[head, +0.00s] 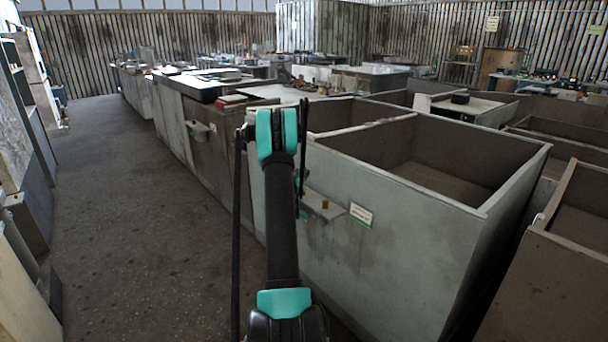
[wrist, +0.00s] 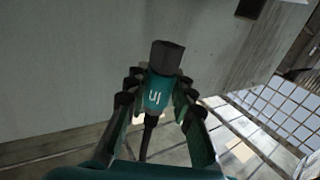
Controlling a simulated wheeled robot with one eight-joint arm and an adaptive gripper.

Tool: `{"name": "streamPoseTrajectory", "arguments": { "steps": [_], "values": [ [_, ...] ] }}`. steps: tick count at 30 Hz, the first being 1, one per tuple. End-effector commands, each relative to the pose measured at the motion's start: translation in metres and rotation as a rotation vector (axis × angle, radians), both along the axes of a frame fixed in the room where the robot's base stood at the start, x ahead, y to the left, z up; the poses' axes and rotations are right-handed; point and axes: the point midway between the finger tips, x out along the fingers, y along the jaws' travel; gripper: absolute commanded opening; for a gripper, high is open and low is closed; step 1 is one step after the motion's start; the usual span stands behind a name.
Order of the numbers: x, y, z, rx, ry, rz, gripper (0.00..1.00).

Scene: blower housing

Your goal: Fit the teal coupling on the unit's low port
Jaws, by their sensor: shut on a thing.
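In the wrist view, my gripper (wrist: 156,92) is shut on the teal coupling (wrist: 155,95). The coupling has a white mark on its side, a dark blocky end (wrist: 166,57) pointing away from me, and a dark cable trailing back between the fingers. The dark end is in front of a grey panel (wrist: 80,50); I cannot tell whether they touch. A small dark fitting (wrist: 250,8) shows at the top edge of the view; I cannot tell whether it is the low port. In the head view, my arm hides the coupling.
In the head view, a large grey open-topped bin (head: 420,225) stands right of my arm, with a label (head: 361,214) and a small ledge (head: 322,206) on its near side. More bins and worktops stand behind. The floor (head: 120,220) on the left is clear.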

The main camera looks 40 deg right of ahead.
Motion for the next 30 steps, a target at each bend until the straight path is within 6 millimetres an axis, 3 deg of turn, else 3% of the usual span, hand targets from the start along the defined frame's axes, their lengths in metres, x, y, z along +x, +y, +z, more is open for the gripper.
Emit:
{"name": "streamPoseTrajectory", "arguments": {
  "steps": [8,20,30],
  "values": [
    [-0.003,-0.007,-0.012,0.000,0.001,-0.014,0.00],
    [-0.003,-0.006,-0.047,0.001,0.001,-0.013,0.00],
    [-0.004,-0.004,-0.045,0.001,0.001,-0.013,0.00]
  ]
}}
